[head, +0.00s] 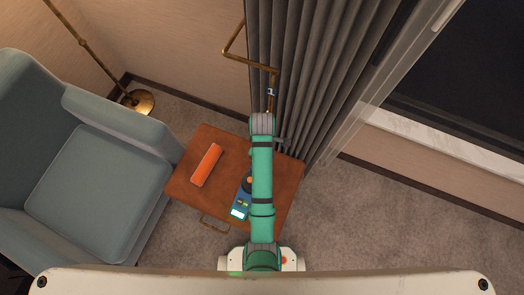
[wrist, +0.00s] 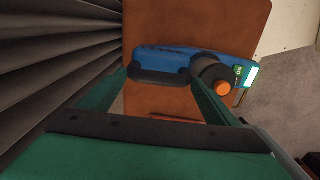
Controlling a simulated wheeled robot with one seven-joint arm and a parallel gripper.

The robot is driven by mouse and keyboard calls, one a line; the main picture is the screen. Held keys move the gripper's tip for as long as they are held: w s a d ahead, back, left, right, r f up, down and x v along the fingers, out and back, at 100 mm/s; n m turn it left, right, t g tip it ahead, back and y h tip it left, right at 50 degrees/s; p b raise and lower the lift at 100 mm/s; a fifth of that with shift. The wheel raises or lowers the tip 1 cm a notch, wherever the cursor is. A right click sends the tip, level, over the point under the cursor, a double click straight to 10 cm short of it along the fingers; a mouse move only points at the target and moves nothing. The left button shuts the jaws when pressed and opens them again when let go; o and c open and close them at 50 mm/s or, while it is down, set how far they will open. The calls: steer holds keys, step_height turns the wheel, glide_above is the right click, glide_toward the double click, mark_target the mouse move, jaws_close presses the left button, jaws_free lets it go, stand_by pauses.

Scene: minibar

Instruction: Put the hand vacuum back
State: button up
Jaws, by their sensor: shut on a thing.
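The hand vacuum (wrist: 190,62) is a blue body with a black round end, an orange button and a small lit display. In the wrist view it lies across the gap between my fingers. My gripper (wrist: 160,82) is shut on it around its black grip part (wrist: 158,77). In the head view the vacuum (head: 239,207) shows over the front right of a brown side table (head: 182,184), partly hidden by my green arm. My gripper is hidden there under the arm. I cannot tell whether the vacuum touches the tabletop.
An orange oblong item (head: 206,165) lies on the table's left half. A grey-blue armchair (head: 95,185) stands close on the left, with a brass floor lamp (head: 137,102) behind. Dark curtains (head: 315,70) hang behind the table on the right. Carpet (head: 385,225) is clear at right.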

steer(key=shift+s+f, duration=0.15)
steer(key=shift+f, duration=1.4)
steer(key=o, duration=2)
steer(key=shift+f, duration=0.1)
step_height(320, 180, up, 7)
steer(key=shift+s+a+r, duration=0.1)
steer(key=shift+s+r, duration=0.05)
steer(key=shift+r, duration=0.05)
steer(key=shift+s, duration=0.1)
